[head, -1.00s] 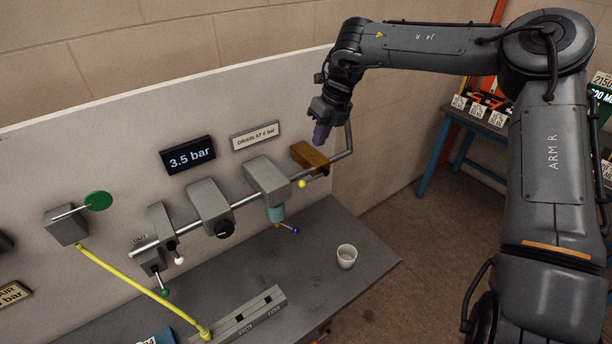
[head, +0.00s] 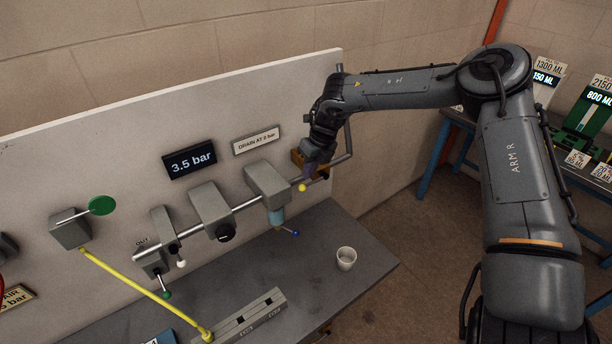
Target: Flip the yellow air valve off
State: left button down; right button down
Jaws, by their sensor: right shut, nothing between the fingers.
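The air valve is a brown-orange block (head: 322,173) on the pipe at the right end of the grey panel. A small yellow ball (head: 302,188), which looks like the tip of its lever, shows at its lower left. My right gripper (head: 309,172) is shut and empty. It points down in front of the valve block and hides part of it, close above the yellow ball. I cannot tell whether it touches the block or lever. My left gripper is not in view.
A pressure display (head: 190,162) reads 3.5 bar, beside a sign (head: 256,140) reading "DRAIN AT 0 bar". A bowl unit with a blue-tipped lever (head: 295,233) hangs left of the valve. A white cup (head: 346,258) stands on the bench (head: 300,280). A yellow hose (head: 130,285) runs lower left.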

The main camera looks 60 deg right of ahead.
aim_at(303, 185)
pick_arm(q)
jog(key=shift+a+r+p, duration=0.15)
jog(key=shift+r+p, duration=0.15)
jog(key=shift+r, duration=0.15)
pick_arm(e)
jog(key=shift+x, duration=1.75)
